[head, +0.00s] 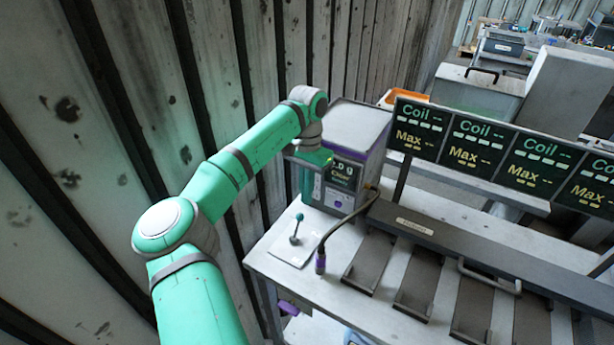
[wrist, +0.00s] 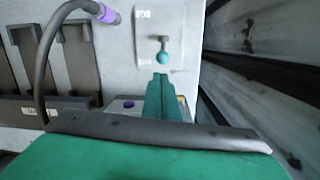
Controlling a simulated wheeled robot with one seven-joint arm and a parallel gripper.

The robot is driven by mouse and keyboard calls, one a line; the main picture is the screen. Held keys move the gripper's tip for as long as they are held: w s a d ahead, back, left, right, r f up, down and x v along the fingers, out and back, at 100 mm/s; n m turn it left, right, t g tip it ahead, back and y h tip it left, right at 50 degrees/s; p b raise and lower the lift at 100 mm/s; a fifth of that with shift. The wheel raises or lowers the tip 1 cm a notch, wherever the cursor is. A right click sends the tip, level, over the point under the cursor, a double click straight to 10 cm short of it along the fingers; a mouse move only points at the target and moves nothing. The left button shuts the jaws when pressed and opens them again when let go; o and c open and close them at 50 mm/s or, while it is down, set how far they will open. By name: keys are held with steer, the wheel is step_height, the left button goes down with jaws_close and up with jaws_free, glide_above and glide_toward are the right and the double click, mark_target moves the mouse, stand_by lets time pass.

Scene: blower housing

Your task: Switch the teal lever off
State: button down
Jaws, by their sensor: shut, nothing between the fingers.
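The teal lever (head: 296,230) is a dark stalk with a teal ball knob on a white plate (head: 283,248) at the table's left end. In the wrist view the lever's teal knob (wrist: 162,57) lies towards the lower of two small printed labels, which are too blurred to read. My gripper (head: 307,198) hangs beside the purple-edged box, on the box side of the lever. In the wrist view my gripper (wrist: 160,76) is shut and empty, its tips just short of the knob in the picture. I cannot tell whether they touch or how their heights compare.
The purple-edged box (head: 358,135) with a display stands behind my gripper. A dark cable with a purple end (head: 320,262) lies right of the lever plate. Several dark trays (head: 371,262) line the table further right. A corrugated wall (head: 120,120) rises at left.

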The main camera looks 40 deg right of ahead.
mark_target(297, 227)
steer(key=shift+s+a+f, duration=0.15)
steer(key=shift+f, duration=1.15)
steer(key=shift+s+a+f, duration=0.1)
steer(key=shift+f, duration=1.2)
steer(key=shift+d, duration=0.1)
